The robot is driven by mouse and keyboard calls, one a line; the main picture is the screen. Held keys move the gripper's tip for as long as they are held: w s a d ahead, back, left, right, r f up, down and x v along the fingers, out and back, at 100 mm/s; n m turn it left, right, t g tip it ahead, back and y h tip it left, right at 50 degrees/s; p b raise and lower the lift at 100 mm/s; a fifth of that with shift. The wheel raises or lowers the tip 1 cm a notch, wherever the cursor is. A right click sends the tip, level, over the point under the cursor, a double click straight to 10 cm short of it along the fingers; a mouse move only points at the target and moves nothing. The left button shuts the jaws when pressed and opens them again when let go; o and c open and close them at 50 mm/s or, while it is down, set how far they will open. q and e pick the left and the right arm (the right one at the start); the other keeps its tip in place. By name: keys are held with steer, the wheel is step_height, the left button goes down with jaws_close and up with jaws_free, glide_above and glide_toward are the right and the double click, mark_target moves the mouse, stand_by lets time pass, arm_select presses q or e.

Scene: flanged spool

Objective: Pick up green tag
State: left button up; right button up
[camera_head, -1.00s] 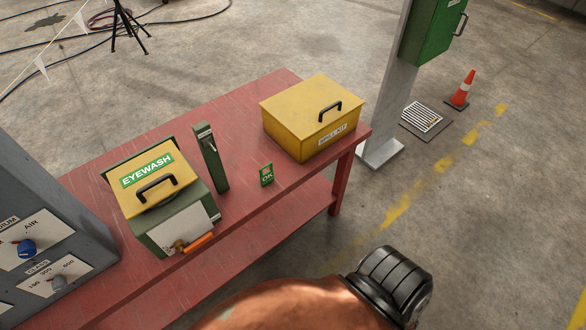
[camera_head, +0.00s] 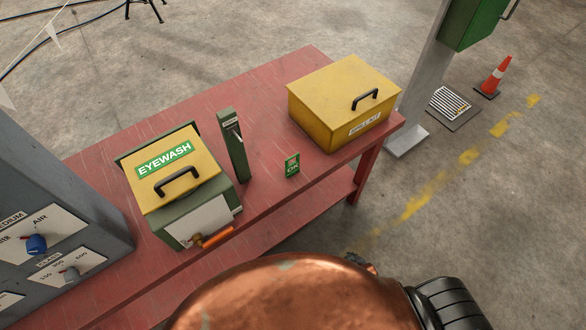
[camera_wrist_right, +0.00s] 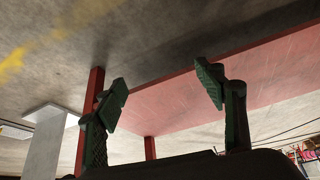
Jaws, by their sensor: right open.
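The small green tag (camera_head: 292,165) stands on the red table (camera_head: 262,205) near its front edge, between a tall green post-like stand and the yellow spill kit box. My right gripper (camera_wrist_right: 165,97) shows in the right wrist view with its two green fingers wide apart and nothing between them. The underside and legs of the red table (camera_wrist_right: 180,105) lie beyond the fingers. The tag does not show in the right wrist view. A large copper-coloured rounded shape fills the bottom of the head view. My left gripper is not in view.
A green eyewash box (camera_head: 187,229) with a yellow lid and an orange-handled valve (camera_head: 218,237) stands left of the tag. The green stand (camera_head: 233,146) is close to the tag's left. The yellow spill kit box (camera_head: 338,105) is behind right. A grey control panel (camera_head: 58,235) is at left.

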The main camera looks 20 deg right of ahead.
steer(key=w+a+r+t+b, duration=0.1)
steer(key=w+a+r+t, duration=0.1)
steer(key=w+r, duration=0.75)
steer(key=n+t+y+b, duration=0.2)
steer(key=t+y, duration=0.3)
steer(key=t, duration=0.4)
glide_toward(292, 164)
steer(key=w, duration=0.3)
steer(key=x, duration=0.7)
steer(key=shift+a+r, duration=0.25)
steer(key=shift+a, duration=0.2)
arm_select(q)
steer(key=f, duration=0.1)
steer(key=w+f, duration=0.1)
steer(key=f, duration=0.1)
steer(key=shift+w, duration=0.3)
arm_select(e)
steer(key=shift+c, duration=0.5)
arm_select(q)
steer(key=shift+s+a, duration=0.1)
arm_select(e)
steer(key=c, duration=1.1)
steer(key=shift+o, duration=0.2)
steer(key=shift+r, duration=0.1)
